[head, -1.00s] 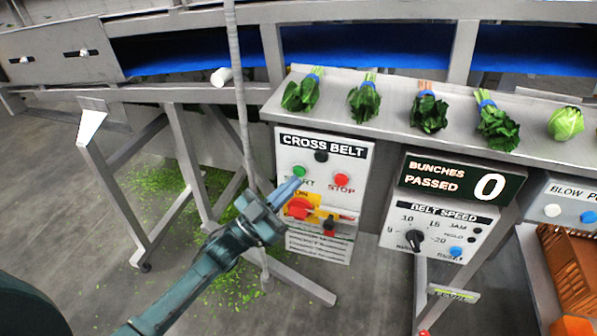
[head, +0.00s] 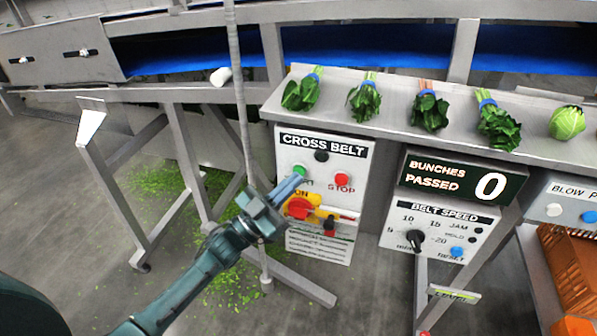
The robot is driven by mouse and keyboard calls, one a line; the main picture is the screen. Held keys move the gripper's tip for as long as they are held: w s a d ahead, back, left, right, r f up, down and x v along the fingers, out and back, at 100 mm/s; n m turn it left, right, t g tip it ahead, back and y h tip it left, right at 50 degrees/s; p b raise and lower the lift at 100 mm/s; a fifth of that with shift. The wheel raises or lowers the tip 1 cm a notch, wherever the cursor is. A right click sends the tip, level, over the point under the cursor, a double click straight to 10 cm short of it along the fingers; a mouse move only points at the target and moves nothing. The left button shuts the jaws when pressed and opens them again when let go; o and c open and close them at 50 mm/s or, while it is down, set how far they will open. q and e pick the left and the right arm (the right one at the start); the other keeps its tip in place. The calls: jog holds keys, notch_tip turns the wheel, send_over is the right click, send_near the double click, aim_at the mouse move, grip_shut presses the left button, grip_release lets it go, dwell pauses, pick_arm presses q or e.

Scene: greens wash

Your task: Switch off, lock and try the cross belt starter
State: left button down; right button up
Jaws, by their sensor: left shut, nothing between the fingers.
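The cross belt starter panel (head: 354,153) is a white box below the shelf. It carries a green start button (head: 299,171), a red stop button (head: 342,180) and a dark round lamp or button (head: 321,156). Below them is a red rotary switch (head: 299,207) on a yellow plate. A small red and black item (head: 329,224), perhaps a padlock, is at the lower right of the panel. My left gripper (head: 290,187) is shut and empty, its fingertips in front of the panel between the start button and the rotary switch. Whether it touches is unclear. My right gripper is not in view.
Several bunches of greens (head: 430,112) lie on the metal shelf (head: 392,135). To the right are a bunch counter (head: 437,178) reading 0 and a belt speed panel (head: 472,240). A thin grey post (head: 239,90) and conveyor legs stand left of the starter.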

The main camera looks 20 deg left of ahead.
pick_arm(q)
jog(key=shift+w+b, duration=0.3)
jog(key=shift+w, duration=0.15)
dwell(0.4)
dwell(0.3)
jog(key=shift+s+p, duration=0.5)
jog(key=shift+s, duration=0.4)
jog(key=s+p, duration=0.2)
jog(key=s, duration=0.3)
jog(key=shift+a+p, duration=0.1)
jog(key=shift+p, duration=0.2)
